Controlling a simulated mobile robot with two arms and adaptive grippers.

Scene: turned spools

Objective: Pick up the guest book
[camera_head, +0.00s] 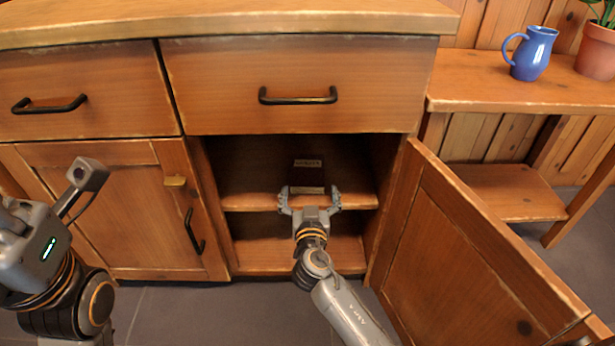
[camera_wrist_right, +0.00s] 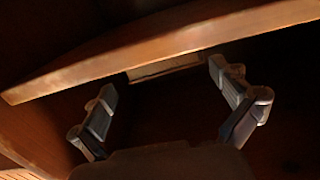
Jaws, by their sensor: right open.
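The guest book seems to be the dark, reddish-brown book (camera_head: 308,172) with faint lettering, standing on the middle shelf (camera_head: 245,201) of the open cabinet. My right gripper (camera_head: 310,195) is open at the shelf's front edge, with one finger to each side of the book's lower part and the book beyond it. In the right wrist view, the open fingers (camera_wrist_right: 162,85) are empty, and a pale tan edge (camera_wrist_right: 165,68), likely the book, shows between and beyond them. The book's far side is hidden in shadow. My left arm is at the left; its fingers do not show.
The open cabinet door (camera_head: 470,255) stands to the right of my right arm. A closed drawer (camera_head: 300,88) is above the opening, and a closed door (camera_head: 110,215) is to its left. A blue jug (camera_head: 533,54) and a potted plant (camera_head: 597,50) stand on a side table (camera_head: 480,84).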

